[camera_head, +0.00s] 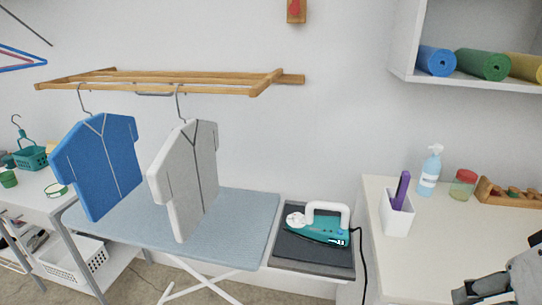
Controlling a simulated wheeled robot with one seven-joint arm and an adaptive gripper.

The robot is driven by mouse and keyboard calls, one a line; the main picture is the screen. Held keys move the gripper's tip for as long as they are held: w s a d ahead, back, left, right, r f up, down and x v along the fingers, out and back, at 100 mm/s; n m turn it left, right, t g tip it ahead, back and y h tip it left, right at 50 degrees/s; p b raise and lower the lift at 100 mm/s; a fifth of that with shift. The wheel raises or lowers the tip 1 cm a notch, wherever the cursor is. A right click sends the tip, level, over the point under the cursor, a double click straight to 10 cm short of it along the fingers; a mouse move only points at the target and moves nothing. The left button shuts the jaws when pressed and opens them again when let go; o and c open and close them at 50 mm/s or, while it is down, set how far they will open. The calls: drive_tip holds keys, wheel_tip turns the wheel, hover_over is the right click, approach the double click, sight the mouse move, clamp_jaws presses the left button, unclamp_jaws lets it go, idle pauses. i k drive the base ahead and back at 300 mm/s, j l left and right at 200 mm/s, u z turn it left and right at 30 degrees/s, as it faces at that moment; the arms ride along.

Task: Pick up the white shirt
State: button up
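The white shirt (190,180) is a stiff, light grey-white shape with dark seam lines. It hangs by a metal hook from the wooden wall rack (180,77), to the right of a blue shirt (102,168). Its lower end hangs in front of the ironing board. My gripper (480,290) shows only in part at the bottom right corner, over the white counter and far from the shirt. Its fingers are cut off or unclear, so I cannot tell if it is open.
A blue ironing board (240,225) stands below the shirts. A teal iron (322,228) rests on a dark pad to its right. The white counter (405,265) holds a white holder (397,215), a spray bottle (430,172) and a jar (463,185). A shelf with rolled mats (484,65) is above.

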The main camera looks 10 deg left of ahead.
sight(183, 176)
drive_tip(key=i+j+u, duration=0.2)
drive_tip(key=j, duration=0.35)
drive_tip(key=i+j+u, duration=0.2)
drive_tip(key=j, duration=0.35)
drive_tip(key=i+j+u, duration=0.25)
drive_tip(key=j, duration=0.25)
drive_tip(key=i+j+u, duration=0.2)
drive_tip(key=j, duration=0.3)
drive_tip(key=i+j+u, duration=0.2)
drive_tip(key=i+j, duration=0.15)
